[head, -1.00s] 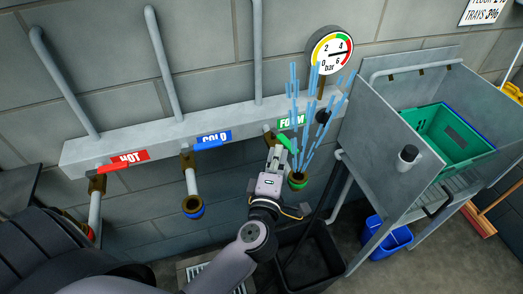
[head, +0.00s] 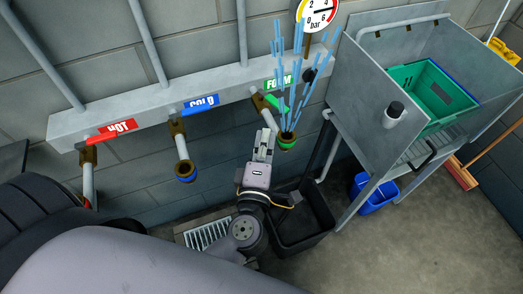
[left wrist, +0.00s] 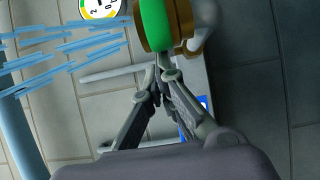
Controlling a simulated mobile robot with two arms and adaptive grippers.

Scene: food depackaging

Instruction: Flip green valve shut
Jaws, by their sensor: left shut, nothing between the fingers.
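The green valve handle (head: 277,103) sits on the FOAM pipe below its green label (head: 279,81), slanting down to the right. Blue streams (head: 292,85) spray upward from that pipe's green-collared outlet (head: 287,142). My left gripper (head: 265,132) is shut and empty, below the handle and left of the outlet, apart from the handle. In the left wrist view the fingers (left wrist: 160,75) are close to the green-collared outlet (left wrist: 157,25); whether they touch it I cannot tell. The handle is not clear in that view. My right gripper is not in view.
The HOT valve's red handle (head: 103,137) and the COLD valve's blue handle (head: 195,111) are to the left. A black tub (head: 300,240) stands below. A metal sink (head: 370,85) holding a green crate (head: 432,92) is at right. The pressure gauge (head: 318,14) is above.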

